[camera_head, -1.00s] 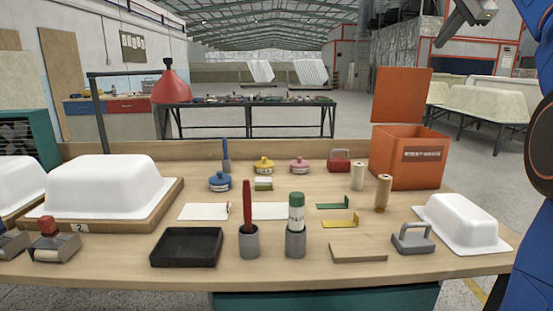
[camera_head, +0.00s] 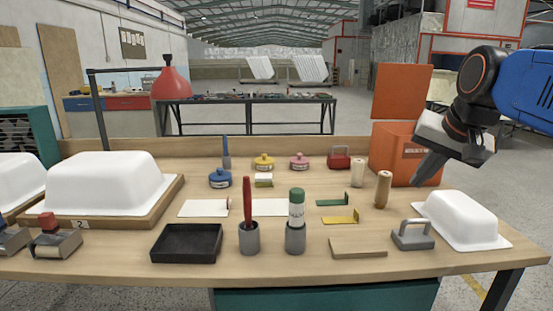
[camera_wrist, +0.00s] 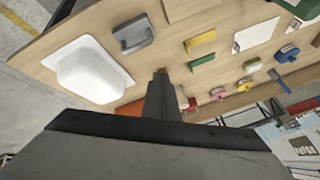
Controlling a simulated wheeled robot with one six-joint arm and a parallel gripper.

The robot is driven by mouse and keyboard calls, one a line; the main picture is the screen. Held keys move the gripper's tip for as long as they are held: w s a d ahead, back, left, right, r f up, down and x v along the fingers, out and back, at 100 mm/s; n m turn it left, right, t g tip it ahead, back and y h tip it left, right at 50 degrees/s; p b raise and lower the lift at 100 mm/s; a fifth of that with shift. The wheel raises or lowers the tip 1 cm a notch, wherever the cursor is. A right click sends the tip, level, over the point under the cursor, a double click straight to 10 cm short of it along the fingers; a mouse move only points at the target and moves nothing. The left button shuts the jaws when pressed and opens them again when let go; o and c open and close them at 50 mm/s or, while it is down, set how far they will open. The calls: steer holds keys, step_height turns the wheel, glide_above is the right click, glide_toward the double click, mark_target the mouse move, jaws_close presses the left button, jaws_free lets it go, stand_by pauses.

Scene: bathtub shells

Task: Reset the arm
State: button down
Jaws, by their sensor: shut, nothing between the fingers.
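My gripper (camera_head: 430,167) is at the right of the head view, in front of the orange bin (camera_head: 404,140) and above the table. Its fingers are together with nothing between them, pointing down and left. The wooden table (camera_head: 290,255) lies below it. The small white tub shell (camera_head: 461,218) stands below and to the right of the fingertips. In the wrist view my gripper (camera_wrist: 160,82) points over the table, with the white shell (camera_wrist: 88,68) to its left.
A large white shell (camera_head: 105,180) sits at the left. The table's front right corner is clear.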

steer(key=s+a+f+n, duration=0.1)
steer(key=s+f+n, duration=0.2)
steer(key=s+f, duration=0.5)
steer(key=s+a+f+n+g, duration=0.1)
steer(key=s+f+n, duration=0.1)
steer(key=s+f, duration=0.7)
step_height(320, 180, down, 7)
steer(key=shift+a+r+n+g, duration=0.1)
steer(key=shift+a+n+g, duration=0.2)
steer(key=shift+n, duration=0.1)
